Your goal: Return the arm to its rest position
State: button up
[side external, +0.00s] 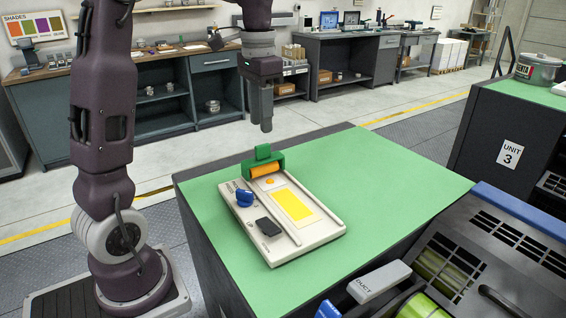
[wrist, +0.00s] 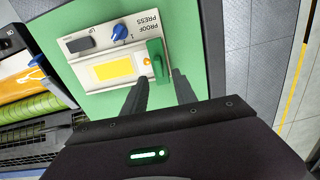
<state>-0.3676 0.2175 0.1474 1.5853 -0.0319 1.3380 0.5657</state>
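My gripper (side external: 261,122) hangs above the far left part of the green-topped bench, pointing down. In the wrist view its two fingers (wrist: 160,77) stand apart with nothing between them. Below it is the white proof press (side external: 322,232), which also shows in the wrist view (wrist: 77,47). It carries a yellow patch (side external: 293,204), a blue knob (side external: 244,197) and a dark rocker switch (side external: 268,227). A green-handled orange roller (side external: 267,170) sits at the press's far end, apart from the fingers in the side view.
The green bench top (side external: 400,178) is clear right of the press. A machine with a blue edge (side external: 525,212) and a duct lever (side external: 379,281) stands at the front right. Workbenches line the back wall.

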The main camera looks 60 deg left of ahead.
jog(key=s+d+r+t, duration=0.3)
jog(key=s+d, duration=0.5)
jog(key=d, duration=0.2)
jog(key=s+d+f+t, duration=0.1)
jog(key=s+d+f, duration=0.1)
jog(key=s, duration=0.3)
jog(key=s+d+f+t, duration=0.1)
jog(key=s+d+f, duration=0.1)
jog(key=s+d, duration=0.2)
jog(key=shift+s+d+f+n+t, duration=0.3)
jog(key=shift+s+f, duration=0.1)
jog(key=shift+s, duration=0.1)
